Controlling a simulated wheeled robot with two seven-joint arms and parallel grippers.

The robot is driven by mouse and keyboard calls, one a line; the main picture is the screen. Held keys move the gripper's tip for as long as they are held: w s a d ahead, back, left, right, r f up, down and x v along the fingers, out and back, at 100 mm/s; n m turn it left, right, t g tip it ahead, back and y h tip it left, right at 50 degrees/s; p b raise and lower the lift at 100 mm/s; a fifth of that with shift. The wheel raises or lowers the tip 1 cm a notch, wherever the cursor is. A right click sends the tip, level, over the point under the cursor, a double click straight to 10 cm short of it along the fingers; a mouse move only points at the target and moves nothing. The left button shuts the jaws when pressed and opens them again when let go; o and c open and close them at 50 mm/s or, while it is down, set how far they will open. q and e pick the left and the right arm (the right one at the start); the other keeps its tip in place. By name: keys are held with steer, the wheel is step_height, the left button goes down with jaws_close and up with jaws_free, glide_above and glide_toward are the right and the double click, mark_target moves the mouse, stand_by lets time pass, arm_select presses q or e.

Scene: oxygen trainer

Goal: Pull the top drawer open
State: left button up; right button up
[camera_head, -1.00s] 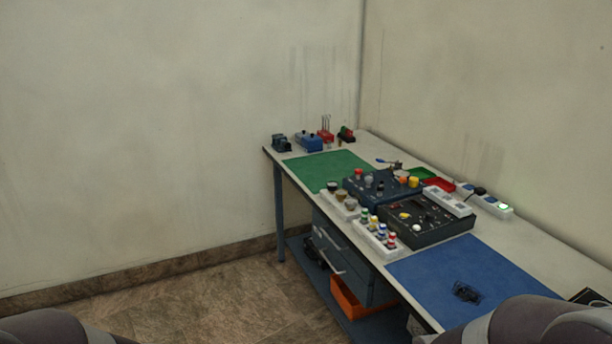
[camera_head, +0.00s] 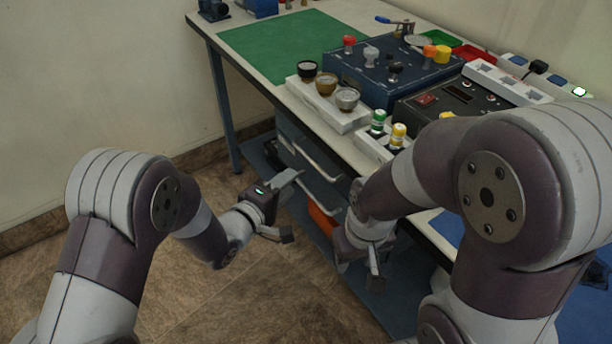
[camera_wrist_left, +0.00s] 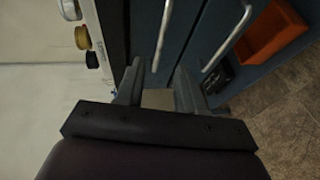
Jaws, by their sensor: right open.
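The blue-grey drawer unit hangs under the workbench. The top drawer (camera_head: 289,155) appears closed, with a pale bar handle (camera_head: 318,160). In the left wrist view the top drawer's handle (camera_wrist_left: 163,38) lies ahead, lined up with the gap between the fingers. My left gripper (camera_head: 292,207) is open and empty, in front of the drawers and apart from the handle as far as I can tell. Its fingers also show in the left wrist view (camera_wrist_left: 158,80). My right gripper (camera_head: 362,268) is open below the bench's front edge, partly hidden by its own wrist.
A lower drawer handle (camera_wrist_left: 228,38) runs parallel to the upper one. An orange bin (camera_wrist_left: 268,40) sits below. The bench top (camera_head: 270,93) overhangs the drawers and carries a white block with knobs (camera_head: 318,105) near its edge. Floor (camera_head: 240,300) in front is clear.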

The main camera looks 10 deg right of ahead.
arm_select(q)
steer(key=b+x, duration=0.1)
steer(key=x, duration=0.8)
steer(key=shift+w, duration=0.15)
jaws_close()
